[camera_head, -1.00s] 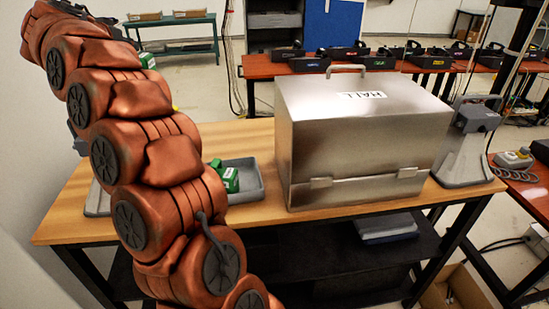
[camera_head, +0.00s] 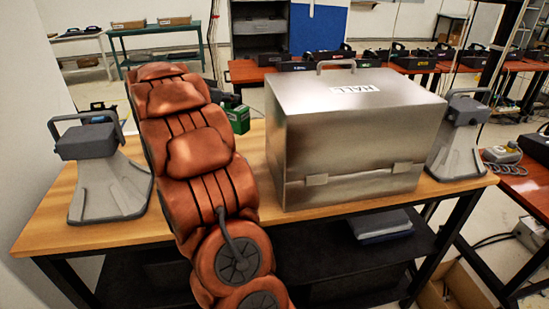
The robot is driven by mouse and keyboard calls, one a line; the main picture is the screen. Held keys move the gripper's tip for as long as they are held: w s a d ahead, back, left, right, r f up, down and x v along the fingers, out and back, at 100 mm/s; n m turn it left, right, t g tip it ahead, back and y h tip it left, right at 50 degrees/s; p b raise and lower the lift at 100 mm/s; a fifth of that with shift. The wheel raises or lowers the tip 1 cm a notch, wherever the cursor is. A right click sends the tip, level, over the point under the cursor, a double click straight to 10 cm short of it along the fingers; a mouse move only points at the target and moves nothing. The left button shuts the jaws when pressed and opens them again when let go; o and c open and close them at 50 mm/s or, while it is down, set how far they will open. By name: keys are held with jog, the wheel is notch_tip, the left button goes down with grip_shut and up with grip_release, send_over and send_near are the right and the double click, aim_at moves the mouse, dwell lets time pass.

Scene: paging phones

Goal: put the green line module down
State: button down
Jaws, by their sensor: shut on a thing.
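A green line module (camera_head: 238,118) shows just right of my arm, above the far part of the wooden table in the picture. Its left part is hidden behind the arm. My gripper (camera_head: 227,101) shows only as a small dark part beside the module; the fingertips are mostly hidden. It is shut on the module. I cannot tell how high the module is above the table.
A large metal box (camera_head: 352,135) labelled HALL stands on the wooden table (camera_head: 70,226). Grey phone-like devices stand at left (camera_head: 106,172) and right (camera_head: 460,138). Bare wood shows at the front left. Red-brown tables with black units stand behind.

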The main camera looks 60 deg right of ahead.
aim_at(234, 126)
jog(key=shift+s+d+f, duration=0.15)
jog(key=shift+s+f, duration=0.1)
jog(key=shift+f, duration=0.1)
notch_tip(234, 126, down, 9)
jog(key=p, duration=0.3)
jog(key=shift+f, duration=0.3)
jog(key=shift+f, duration=0.2)
jog(key=c, duration=1)
grip_release()
jog(key=shift+o, duration=0.2)
jog(key=shift+r, duration=0.15)
